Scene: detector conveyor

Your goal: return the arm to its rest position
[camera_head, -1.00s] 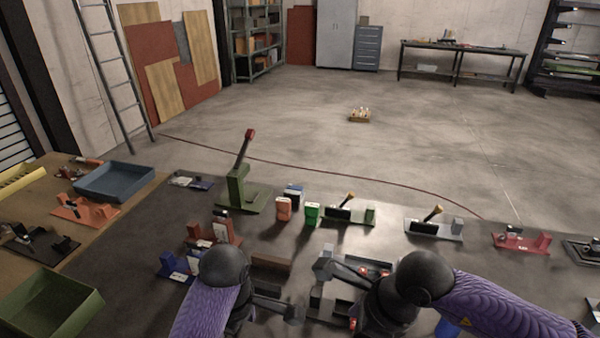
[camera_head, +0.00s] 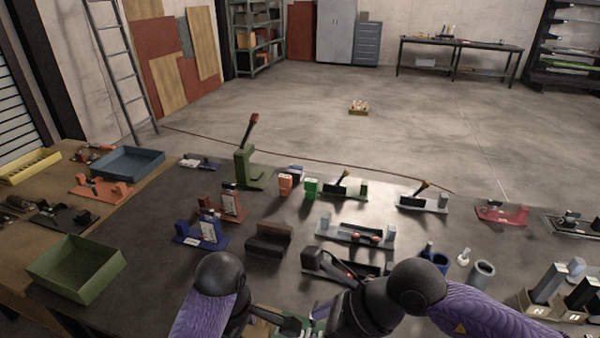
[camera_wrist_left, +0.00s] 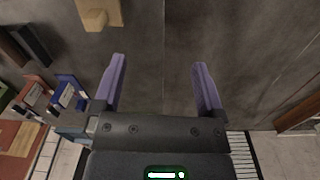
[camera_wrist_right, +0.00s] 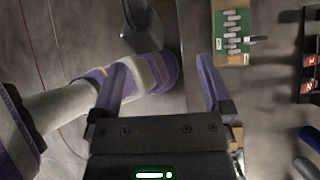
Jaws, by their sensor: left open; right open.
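My left arm comes in at the bottom left of the head view, with its hand low near the table's front. In the left wrist view my left gripper (camera_wrist_left: 160,66) is open, with nothing between its purple fingers and bare dark table beyond. My right arm comes in from the lower right and bends inward. In the right wrist view my right gripper (camera_wrist_right: 162,68) is open and empty. The fingertips of both hands are unclear in the head view.
A green board (camera_wrist_right: 232,32) with several grey pieces lies near my right gripper. A brown block (camera_head: 269,240), a blue holder (camera_head: 204,234) and a grey fixture (camera_head: 357,235) stand beyond the arms. A green bin (camera_head: 77,268) is at left; grey cups (camera_head: 482,273) stand at right.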

